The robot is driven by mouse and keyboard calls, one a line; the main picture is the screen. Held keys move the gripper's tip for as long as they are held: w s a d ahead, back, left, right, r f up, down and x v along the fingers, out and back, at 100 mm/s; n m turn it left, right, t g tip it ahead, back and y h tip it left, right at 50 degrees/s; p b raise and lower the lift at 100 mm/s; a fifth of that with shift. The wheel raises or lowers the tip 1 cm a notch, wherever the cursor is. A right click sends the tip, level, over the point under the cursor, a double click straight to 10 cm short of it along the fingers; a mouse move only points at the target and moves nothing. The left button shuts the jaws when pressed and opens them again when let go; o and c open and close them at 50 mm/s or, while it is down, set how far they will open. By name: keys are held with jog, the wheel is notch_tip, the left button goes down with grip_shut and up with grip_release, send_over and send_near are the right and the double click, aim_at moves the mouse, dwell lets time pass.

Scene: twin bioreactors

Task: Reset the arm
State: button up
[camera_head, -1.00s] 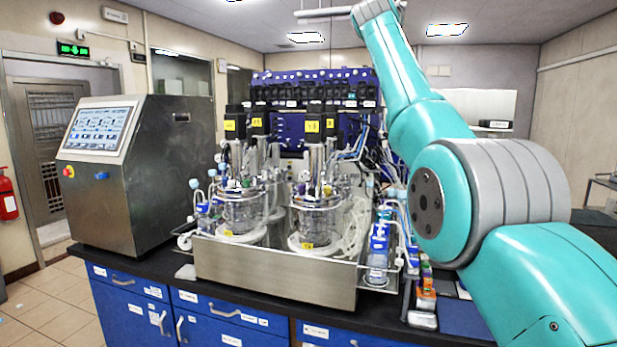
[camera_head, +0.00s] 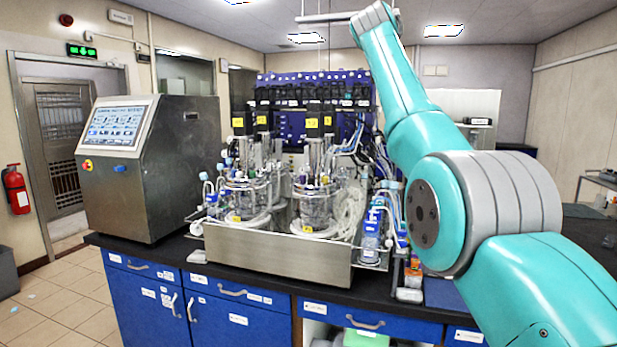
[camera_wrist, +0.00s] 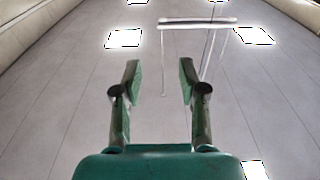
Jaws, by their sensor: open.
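My gripper (camera_wrist: 160,82) shows in the wrist view with its two fingers apart and nothing between them. Behind it that view shows only the ceiling with bright light panels, so the gripper points upward. The twin bioreactors stand in a steel tray (camera_head: 275,262) on the bench: a left glass vessel (camera_head: 238,203) and a right glass vessel (camera_head: 315,207). My arm is apart from them.
A steel control cabinet with a screen (camera_head: 115,123) stands at the bench's left. Blue drawers (camera_head: 236,310) front the bench. A bottle (camera_head: 370,245) and small boxes (camera_head: 410,285) sit right of the tray. A hanging bar (camera_wrist: 198,22) crosses the ceiling.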

jog(key=w+a+f+n+y, duration=0.1)
jog(key=w+f, duration=0.2)
jog(key=f, duration=1.8)
jog(key=w+a+f+n+y, duration=0.1)
jog(key=w+f+y, duration=0.15)
jog(key=f, duration=1.85)
jog(key=s+f+n+y, duration=0.1)
jog(key=s+f, duration=0.5)
jog(key=f, duration=0.7)
jog(key=s+f+g, duration=0.1)
jog(key=s+f, duration=0.5)
jog(key=f, duration=0.7)
jog(key=s+f+n+y, duration=0.1)
jog(key=s+f, duration=0.5)
jog(key=f, duration=0.6)
jog(key=s+f+g, duration=0.1)
jog(key=s+f, duration=0.4)
jog(key=s, duration=0.7)
jog(key=s+d+f, duration=0.1)
jog(key=s+f, duration=0.5)
jog(key=s, duration=0.7)
jog(key=s+f+g, duration=0.1)
jog(key=s+f, duration=0.4)
jog(key=s, duration=0.7)
jog(key=d+v, duration=0.1)
jog(key=v, duration=1.9)
jog(key=s+r, duration=1.1)
jog(key=s, duration=0.2)
jog(key=shift+d+r+m+g, duration=0.25)
jog(key=shift+r+m+g, duration=0.05)
